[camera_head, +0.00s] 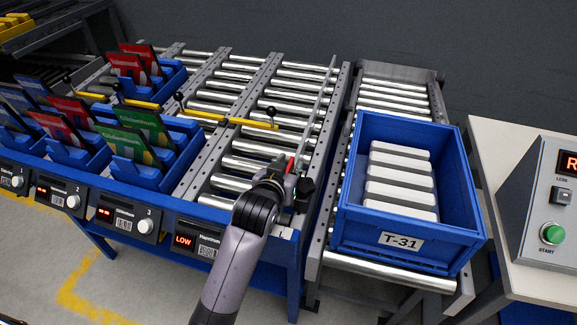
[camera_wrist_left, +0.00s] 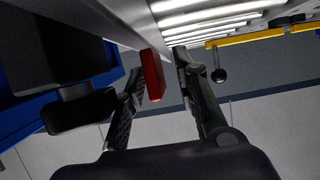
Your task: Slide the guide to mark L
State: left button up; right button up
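The guide (camera_head: 318,115) is a thin grey metal rail running lengthwise along the right side of the roller lane. A red tab (camera_head: 291,164) shows at its near end. My left gripper (camera_head: 283,172) is at this near end, hiding part of it. In the left wrist view, the red tab (camera_wrist_left: 153,75) sits between the open fingers (camera_wrist_left: 160,80), close to the left finger, with a gap to the right finger. My right gripper is not in view.
A blue crate (camera_head: 352,222) marked T-31 holds several white boxes on the right-hand rollers. Yellow bars with black knobs (camera_head: 250,123) cross the lanes at left. Blue bins (camera_head: 150,178) with coloured cards stand left. A control box (camera_head: 550,225) stands right.

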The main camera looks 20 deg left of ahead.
pick_arm(q)
jog(key=shift+r, duration=0.2)
notch_tip(320, 180, up, 10)
jog(key=shift+f, duration=0.2)
dwell(0.3)
